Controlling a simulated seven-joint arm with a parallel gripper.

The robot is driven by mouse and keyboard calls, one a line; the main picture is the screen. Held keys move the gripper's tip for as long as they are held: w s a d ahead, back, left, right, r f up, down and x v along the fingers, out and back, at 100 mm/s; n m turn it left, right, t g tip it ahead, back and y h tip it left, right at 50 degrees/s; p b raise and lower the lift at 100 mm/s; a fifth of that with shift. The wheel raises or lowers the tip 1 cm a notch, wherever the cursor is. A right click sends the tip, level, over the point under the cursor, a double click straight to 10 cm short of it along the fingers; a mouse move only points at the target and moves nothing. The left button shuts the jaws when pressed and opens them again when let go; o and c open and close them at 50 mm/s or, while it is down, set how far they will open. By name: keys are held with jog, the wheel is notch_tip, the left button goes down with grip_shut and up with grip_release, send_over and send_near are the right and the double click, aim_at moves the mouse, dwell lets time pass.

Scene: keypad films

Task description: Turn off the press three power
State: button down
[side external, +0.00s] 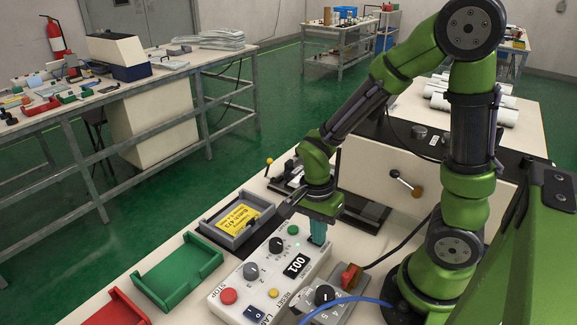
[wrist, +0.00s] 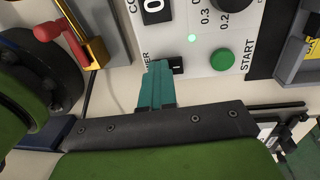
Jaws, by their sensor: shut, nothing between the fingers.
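A pale control box (side external: 235,290) stands on the bench in the side view, with knobs, buttons and a counter reading 001. In the wrist view, a black rocker switch (wrist: 178,65) sits beside a partly covered label ending in "WER". My gripper (wrist: 158,68) has its teal fingers together, with the tips at the switch and covering part of it. I cannot tell whether they touch it. In the side view my gripper (side external: 318,240) points down at the far right end of the box and hides the switch. No press number is readable.
A green START button (wrist: 222,59) and a lit green lamp (wrist: 192,38) are close to the switch. A red-handled yellow part (wrist: 90,45) stands left in the wrist view. A green tray (side external: 178,270) and a grey tray with a yellow card (side external: 240,218) lie left of the box.

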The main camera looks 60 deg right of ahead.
jog(key=shift+s+a+f, duration=0.15)
jog(key=shift+s+f, duration=0.3)
jog(key=shift+f, duration=0.1)
jog(key=shift+w+r, duration=0.1)
jog(key=shift+w, duration=0.6)
jog(key=shift+r, duration=0.1)
notch_tip(320, 180, up, 15)
jog(key=shift+w+g, duration=0.25)
jog(key=shift+g, duration=0.05)
